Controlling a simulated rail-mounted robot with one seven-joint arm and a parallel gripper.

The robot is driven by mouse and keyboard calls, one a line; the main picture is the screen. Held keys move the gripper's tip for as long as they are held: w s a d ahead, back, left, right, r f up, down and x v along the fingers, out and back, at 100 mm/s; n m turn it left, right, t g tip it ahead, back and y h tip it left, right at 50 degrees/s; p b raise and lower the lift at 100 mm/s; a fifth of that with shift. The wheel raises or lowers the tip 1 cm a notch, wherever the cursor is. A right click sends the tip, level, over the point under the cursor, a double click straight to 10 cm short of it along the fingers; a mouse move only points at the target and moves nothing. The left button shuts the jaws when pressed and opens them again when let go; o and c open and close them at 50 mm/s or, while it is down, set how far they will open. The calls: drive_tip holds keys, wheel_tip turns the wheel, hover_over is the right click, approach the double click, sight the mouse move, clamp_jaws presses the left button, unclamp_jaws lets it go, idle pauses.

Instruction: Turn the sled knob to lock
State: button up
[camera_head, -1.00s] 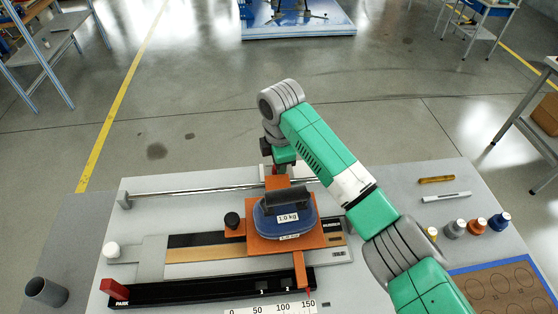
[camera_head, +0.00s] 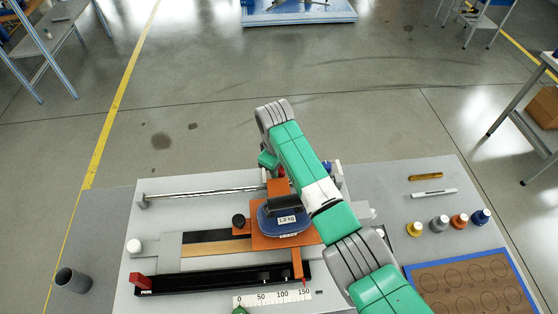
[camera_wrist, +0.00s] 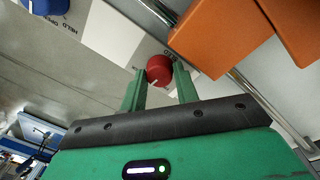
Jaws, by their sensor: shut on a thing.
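In the wrist view my gripper (camera_wrist: 160,80) has its two green fingers on either side of a round red knob (camera_wrist: 158,68) with a white mark, and is shut on it. The knob sits on a white block with lettering partly hidden. In the head view the red knob (camera_head: 281,172) shows at the far end of the orange sled (camera_head: 262,241), beside my wrist; the fingers are hidden there. The sled carries a blue 1.0 kg weight (camera_head: 284,222). A black knob (camera_head: 239,220) stands at the sled's left side.
A blue knob (camera_wrist: 46,5) is on a white plate at the wrist view's upper left. A metal rod (camera_head: 205,192) runs left of the sled. A black rail (camera_head: 200,283) with a red end block (camera_head: 141,281) lies in front.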

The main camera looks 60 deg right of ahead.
drive_tip(key=m+p, duration=0.1)
drive_tip(key=m, duration=0.2)
drive_tip(key=shift+r+m, duration=0.1)
drive_tip(key=shift+m, duration=0.2)
drive_tip(key=shift+w+m+p, duration=0.1)
drive_tip(key=shift+m+p, duration=0.3)
drive_tip(key=shift+m, duration=1.4)
drive_tip(key=o, duration=1)
drive_tip(key=shift+c, duration=0.2)
wheel_tip(320, 180, up, 8)
drive_tip(key=shift+w+a+f, duration=0.15)
